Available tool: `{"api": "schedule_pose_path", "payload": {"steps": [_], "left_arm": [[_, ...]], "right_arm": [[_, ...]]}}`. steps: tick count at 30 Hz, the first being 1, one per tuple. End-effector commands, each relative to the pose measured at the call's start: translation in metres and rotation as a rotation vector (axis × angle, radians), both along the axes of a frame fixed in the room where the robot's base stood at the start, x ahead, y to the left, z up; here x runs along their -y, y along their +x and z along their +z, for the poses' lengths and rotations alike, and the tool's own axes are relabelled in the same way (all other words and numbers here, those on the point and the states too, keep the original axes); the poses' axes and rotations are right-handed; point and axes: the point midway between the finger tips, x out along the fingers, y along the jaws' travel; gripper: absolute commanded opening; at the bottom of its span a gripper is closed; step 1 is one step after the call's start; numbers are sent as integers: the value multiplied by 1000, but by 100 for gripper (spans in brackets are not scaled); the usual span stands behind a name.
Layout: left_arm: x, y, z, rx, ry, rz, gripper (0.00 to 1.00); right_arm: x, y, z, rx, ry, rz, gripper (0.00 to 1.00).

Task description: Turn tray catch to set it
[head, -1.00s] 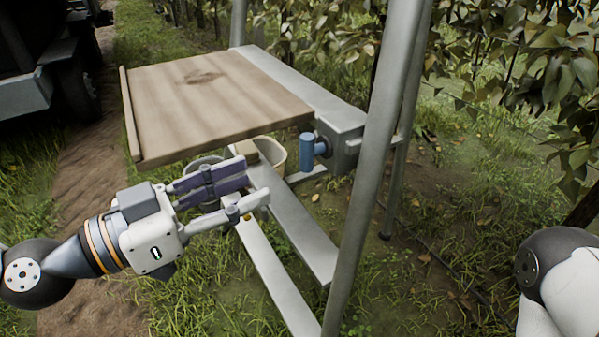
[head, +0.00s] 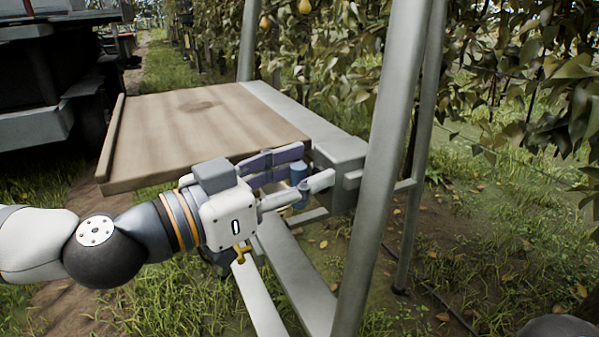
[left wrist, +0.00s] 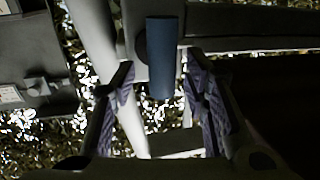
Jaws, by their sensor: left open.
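The tray catch is a blue upright cylinder (head: 299,174) on the grey bracket at the tray's near right corner. My left gripper (head: 315,166) is open, with its fingers on either side of the blue catch in the head view. In the left wrist view the blue catch (left wrist: 163,55) stands between and ahead of the two purple-padded fingers (left wrist: 165,88), with gaps at both sides. The wooden tray (head: 190,125) lies level behind my gripper.
A grey metal post (head: 385,150) of the ladder-like frame rises just right of the catch. Pale metal beams (head: 295,270) run below my gripper. A dark vehicle (head: 40,100) stands at the left. Leafy trees (head: 530,80) fill the right.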

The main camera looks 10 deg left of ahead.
Motion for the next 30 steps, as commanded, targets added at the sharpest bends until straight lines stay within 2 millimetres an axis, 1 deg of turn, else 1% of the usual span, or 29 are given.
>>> {"api": "schedule_pose_path", "payload": {"steps": [1, 2, 3, 5, 6, 7, 13, 17, 22, 30], "left_arm": [[0, 0, 0, 0, 0, 0, 41], [0, 0, 0, -1, -1, 0, 39], [0, 0, 0, -1, -1, 0, 30], [0, 0, 0, -1, 0, 0, 16], [0, 0, 0, -1, 0, 0, 7], [0, 0, 0, -1, 0, -1, 0], [0, -1, 1, -18, -11, -3, 0], [-1, 1, 5, -141, -93, -5, 0], [-3, 4, 1, -289, -190, -6, 0], [-3, 4, -2, -315, -208, -7, 0]], "right_arm": [[0, 0, 0, 0, 0, 0, 87], [0, 0, 0, 0, 0, 0, 87], [0, 0, 0, 0, 0, 0, 87], [0, 0, 0, 0, 0, 0, 87], [0, 0, 0, 0, 0, 0, 87], [0, 0, 0, 0, 0, 0, 87], [0, 1, 2, 4, 0, 0, 87], [0, 7, 13, 23, 0, 0, 87], [0, 11, 19, 34, 0, 0, 87], [0, 11, 18, 33, 0, 0, 87]]}}
